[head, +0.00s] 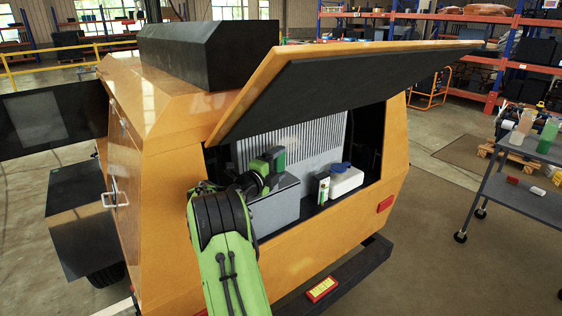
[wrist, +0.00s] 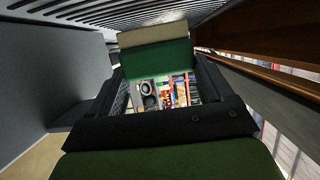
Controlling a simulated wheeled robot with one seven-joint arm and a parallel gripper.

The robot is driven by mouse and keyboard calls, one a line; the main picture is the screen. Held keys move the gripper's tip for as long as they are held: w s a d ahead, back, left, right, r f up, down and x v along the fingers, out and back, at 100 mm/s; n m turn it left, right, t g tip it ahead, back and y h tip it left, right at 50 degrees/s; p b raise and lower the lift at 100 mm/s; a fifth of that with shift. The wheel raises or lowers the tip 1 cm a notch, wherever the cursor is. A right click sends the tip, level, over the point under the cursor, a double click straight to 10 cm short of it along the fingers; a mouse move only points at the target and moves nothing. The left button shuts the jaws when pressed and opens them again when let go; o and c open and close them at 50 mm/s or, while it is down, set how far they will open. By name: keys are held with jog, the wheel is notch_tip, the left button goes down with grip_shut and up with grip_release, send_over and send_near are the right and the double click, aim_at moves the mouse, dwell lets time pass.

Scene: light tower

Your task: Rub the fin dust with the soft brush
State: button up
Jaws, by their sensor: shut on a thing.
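My gripper (wrist: 160,78) is shut on the soft brush (wrist: 158,60), which has a green body and a cream-coloured far end, in the wrist view. In the head view my green and black wrist (head: 270,163) is inside the open bay, in front of the fins and above a grey box. The pale upright fins (head: 312,135) stand at the back of the bay; slotted fins (wrist: 150,12) also run across the top of the wrist view. The brush's end appears close to them, but I cannot tell whether it touches. I cannot make out the fin dust clearly.
The raised hatch (head: 350,85) hangs over the bay of the orange light tower (head: 160,200). A grey box (head: 275,205), a small bottle (head: 323,190) and a white tank (head: 345,182) with a blue cap stand inside. A grey cart (head: 520,190) is at the right.

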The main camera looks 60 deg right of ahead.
jog(key=shift+w+d, duration=0.4)
jog(key=shift+w, duration=0.35)
dwell(0.6)
jog(key=shift+w+r, duration=0.15)
jog(key=shift+r, duration=0.1)
jog(key=shift+d, duration=0.15)
